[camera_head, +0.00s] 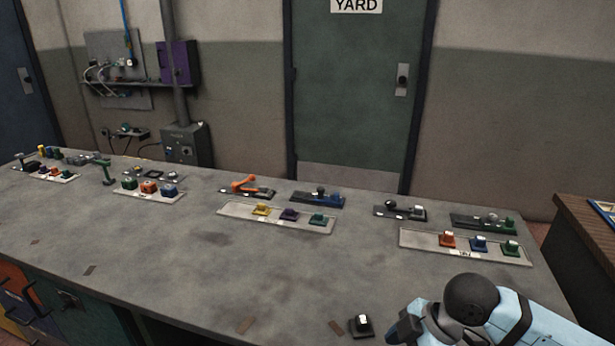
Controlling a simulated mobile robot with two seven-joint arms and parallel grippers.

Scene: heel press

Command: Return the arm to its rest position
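My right arm, light blue with a dark round joint, comes in at the lower right over the near edge of the grey workbench (170,250). A dark end part of it, seemingly my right gripper (404,328), shows at the bottom edge, partly cut off. Its fingers cannot be made out, so I cannot tell whether it is open or shut. A small black block with a pale top (361,326) sits on the bench just left of it, with a narrow gap in the picture. My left gripper is not in view.
Trays of coloured blocks stand along the bench: a right tray (420,241), a middle tray (235,211) and others at left. Clamp-like devices, including an orange-handled one (243,185), stand behind them. The bench's middle front is mostly clear. A brown cabinet (580,225) stands at right.

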